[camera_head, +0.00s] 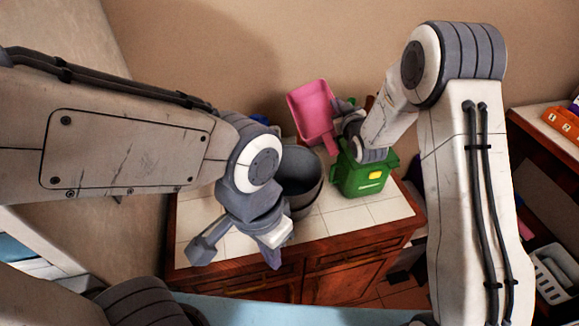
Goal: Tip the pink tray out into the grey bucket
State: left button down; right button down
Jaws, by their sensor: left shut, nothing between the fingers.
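The pink tray (312,104) is raised and steeply tilted above the back of the counter, behind the grey bucket. My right gripper (343,108) is at the tray's right edge and looks shut on it; its fingertips are partly hidden. I cannot make out anything lying in the tray. The grey bucket (306,183) stands upright on the tiled counter, its left side hidden by my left arm. The part of its inside that I see is dark. My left gripper (271,257) is shut and empty, pointing down in front of the bucket, near the counter's front edge.
A green bin (362,184) with a yellow label stands just right of the bucket. The tiled counter (338,222) is bare in front of both. Small blue items show behind. A shelf (540,117) with an orange object (562,122) is at the far right.

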aim_at(322, 107)
jog(key=shift+w+d+r+m+g+p, duration=0.3)
jog(key=shift+w+d+m+p, duration=0.1)
jog(key=shift+w+d, duration=0.2)
jog(key=shift+m+g, duration=0.6)
jog(key=w+a+f+b, duration=0.2)
jog(key=w+a+f, duration=0.1)
jog(key=w+a+f+b, duration=0.2)
jog(key=w+f, duration=0.1)
jog(key=shift+w+a+f, duration=0.15)
jog(key=shift+w+a, duration=0.25)
jog(key=s+d+m+g+p, duration=0.1)
jog(key=s+d+p, duration=0.2)
jog(key=d, duration=0.5)
jog(key=shift+s+d+r+y+p, duration=0.3)
jog(key=shift+p, duration=0.6)
